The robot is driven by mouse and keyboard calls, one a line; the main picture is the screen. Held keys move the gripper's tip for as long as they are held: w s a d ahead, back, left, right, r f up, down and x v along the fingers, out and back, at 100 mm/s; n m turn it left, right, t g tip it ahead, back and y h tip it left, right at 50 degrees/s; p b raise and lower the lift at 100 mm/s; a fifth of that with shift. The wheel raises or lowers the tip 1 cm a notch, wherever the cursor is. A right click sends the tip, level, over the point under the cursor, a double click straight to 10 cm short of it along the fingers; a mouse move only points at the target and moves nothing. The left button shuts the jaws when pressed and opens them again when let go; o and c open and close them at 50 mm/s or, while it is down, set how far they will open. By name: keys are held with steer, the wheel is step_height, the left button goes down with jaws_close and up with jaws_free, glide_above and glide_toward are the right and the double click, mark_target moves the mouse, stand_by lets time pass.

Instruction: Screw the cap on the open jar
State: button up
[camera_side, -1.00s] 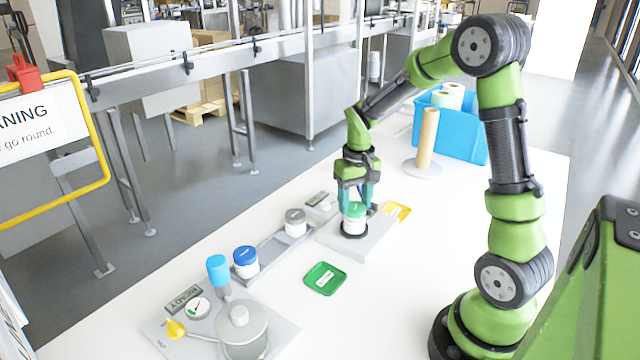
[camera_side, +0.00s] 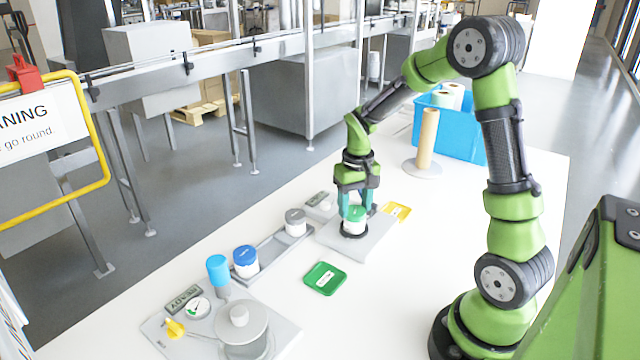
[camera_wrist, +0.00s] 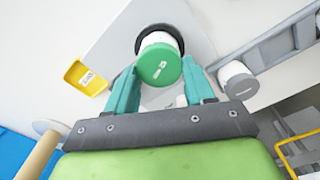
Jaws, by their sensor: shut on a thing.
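A green cap (camera_side: 355,213) sits on top of a white jar (camera_side: 353,227), which stands in a dark ring on a grey plate (camera_side: 375,240). My gripper (camera_side: 355,207) points down over this jar, with its teal fingers on either side of the cap. The wrist view shows the green cap (camera_wrist: 160,65) at the fingertips, covering the jar's mouth. The cap looks level in the side view. Whether the thread is engaged cannot be seen. My gripper is shut on the green cap.
A jar with a blue cap (camera_side: 245,260) and a jar with a grey cap (camera_side: 295,222) stand on a rail to the left. A blue bin (camera_side: 455,135) stands at the back.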

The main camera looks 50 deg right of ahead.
steer(key=shift+c, duration=0.7)
steer(key=m, duration=0.4)
steer(key=shift+m, duration=0.9)
steer(key=m, duration=0.3)
steer(key=shift+s, duration=0.1)
steer(key=shift+m, duration=1.4)
